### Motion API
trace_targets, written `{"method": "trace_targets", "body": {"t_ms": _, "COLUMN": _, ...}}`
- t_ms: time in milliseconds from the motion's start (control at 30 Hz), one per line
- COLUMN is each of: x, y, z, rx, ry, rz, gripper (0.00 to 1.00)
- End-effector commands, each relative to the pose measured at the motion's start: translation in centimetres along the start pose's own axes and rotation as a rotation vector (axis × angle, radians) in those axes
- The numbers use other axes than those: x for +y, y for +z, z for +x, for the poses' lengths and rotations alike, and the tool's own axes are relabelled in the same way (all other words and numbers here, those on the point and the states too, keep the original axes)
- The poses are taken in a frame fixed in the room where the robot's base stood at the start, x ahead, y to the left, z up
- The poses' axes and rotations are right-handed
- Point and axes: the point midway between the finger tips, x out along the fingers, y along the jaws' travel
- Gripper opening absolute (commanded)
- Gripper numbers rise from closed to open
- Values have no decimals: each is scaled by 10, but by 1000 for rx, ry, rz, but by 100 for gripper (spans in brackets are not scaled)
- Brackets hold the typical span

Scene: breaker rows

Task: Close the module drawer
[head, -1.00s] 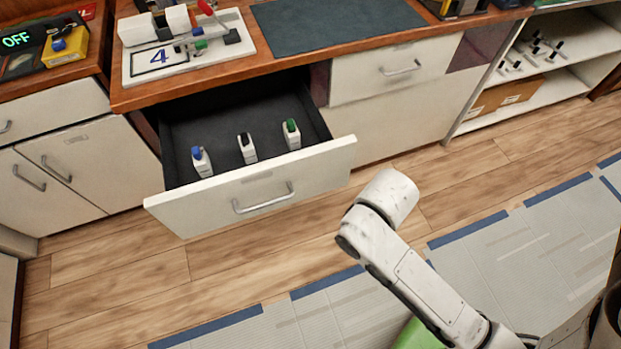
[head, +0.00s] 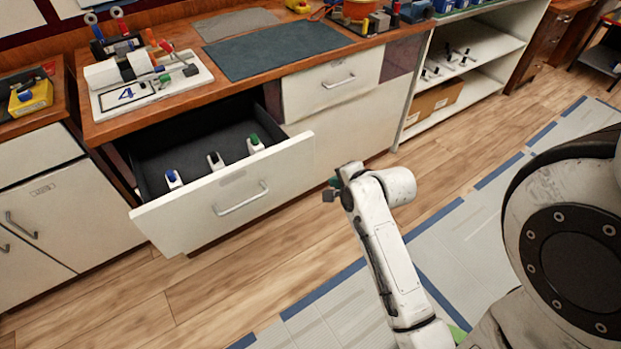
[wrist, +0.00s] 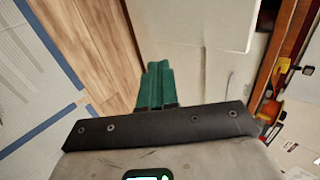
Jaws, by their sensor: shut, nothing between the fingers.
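The module drawer (head: 243,207) is pulled open below the wooden counter. Its white front has a metal bar handle (head: 241,199). Inside its dark tray stand three white modules, with a blue top (head: 173,179), a black top (head: 214,161) and a green top (head: 255,144). My gripper (head: 330,190) is to the right of the drawer front and apart from it in the head view, partly hidden by my wrist. In the wrist view its green fingers (wrist: 157,84) are together with nothing between them, seen against the floor and a pale cabinet panel (wrist: 200,22).
The counter (head: 240,85) carries a white board marked 4 (head: 140,90) and a dark mat (head: 275,48). A closed drawer (head: 332,84) is right of the open one. An open shelf (head: 465,70) stands farther right. Wooden floor in front of the drawer is clear.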

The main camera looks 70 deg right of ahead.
Motion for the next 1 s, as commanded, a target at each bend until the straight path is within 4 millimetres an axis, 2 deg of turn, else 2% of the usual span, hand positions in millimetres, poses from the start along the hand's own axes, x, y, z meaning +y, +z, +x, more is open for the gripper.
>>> {"method": "trace_targets", "body": {"t_ms": 167, "x": 0, "y": 0, "z": 26, "rx": -1, "ry": 2, "rz": -4, "gripper": 0}}
{"method": "trace_targets", "body": {"t_ms": 533, "x": 1, "y": 1, "z": 98, "rx": -2, "ry": 4, "rz": -6, "gripper": 0}}
{"method": "trace_targets", "body": {"t_ms": 733, "x": -20, "y": 1, "z": 116, "rx": -1, "ry": 2, "rz": -8, "gripper": 0}}
{"method": "trace_targets", "body": {"t_ms": 1000, "x": -26, "y": 2, "z": 124, "rx": -1, "ry": 4, "rz": -7, "gripper": 0}}
